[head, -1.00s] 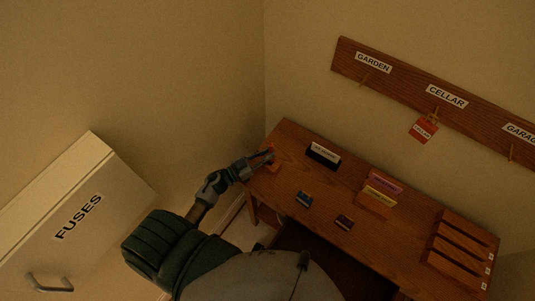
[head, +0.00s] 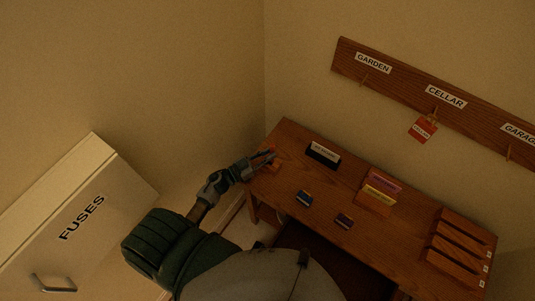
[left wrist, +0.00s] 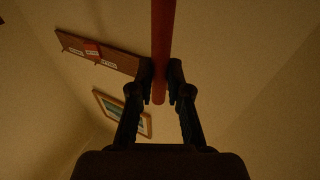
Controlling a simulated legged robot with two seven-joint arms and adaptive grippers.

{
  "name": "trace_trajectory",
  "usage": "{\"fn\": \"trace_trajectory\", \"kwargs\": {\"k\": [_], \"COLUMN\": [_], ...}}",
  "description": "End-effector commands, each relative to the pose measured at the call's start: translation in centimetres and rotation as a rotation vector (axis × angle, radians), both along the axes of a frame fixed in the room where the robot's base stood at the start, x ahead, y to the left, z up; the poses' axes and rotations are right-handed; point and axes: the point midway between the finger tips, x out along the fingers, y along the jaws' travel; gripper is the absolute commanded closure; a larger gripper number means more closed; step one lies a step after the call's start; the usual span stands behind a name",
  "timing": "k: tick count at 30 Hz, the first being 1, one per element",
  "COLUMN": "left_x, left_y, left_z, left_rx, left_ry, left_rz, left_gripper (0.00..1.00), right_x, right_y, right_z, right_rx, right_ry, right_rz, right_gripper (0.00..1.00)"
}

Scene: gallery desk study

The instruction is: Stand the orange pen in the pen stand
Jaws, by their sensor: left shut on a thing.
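My left gripper (head: 268,157) is over the far left end of the desk and is shut on the orange pen. In the left wrist view the pen (left wrist: 162,45) is a reddish-orange rod between the two fingertips (left wrist: 160,80), running up out of the picture with its lower end just below the tips. In the head view only a small bit of orange (head: 273,149) shows at the fingers. I cannot make out the pen stand for certain; the gripper covers part of that corner. My right gripper is not in view.
The desk (head: 280,185) carries a dark card holder (head: 323,155), two small dark boxes (head: 305,198), a holder with coloured cards (head: 378,194) and a slotted wooden rack (head: 460,248). A labelled peg board (head: 400,84) hangs behind. A fuse cabinet (head: 105,200) is at left.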

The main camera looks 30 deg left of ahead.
Motion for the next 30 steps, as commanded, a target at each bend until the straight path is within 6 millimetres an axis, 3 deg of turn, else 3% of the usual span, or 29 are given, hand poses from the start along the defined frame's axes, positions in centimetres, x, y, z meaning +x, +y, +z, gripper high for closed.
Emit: {"fn": "trace_trajectory", "kwargs": {"k": [15, 30], "left_x": [0.0, 0.0], "left_y": [0.3, 0.4], "left_z": [0.1, 0.0], "left_rx": [0.001, 0.000], "left_ry": [0.000, 0.000], "left_rz": [0.000, 0.000], "left_gripper": [1.00, 1.00], "right_x": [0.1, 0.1], "right_y": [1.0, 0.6], "right_z": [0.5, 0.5], "right_rx": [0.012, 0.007], "right_ry": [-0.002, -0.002], "right_rz": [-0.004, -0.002], "right_gripper": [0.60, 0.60]}}
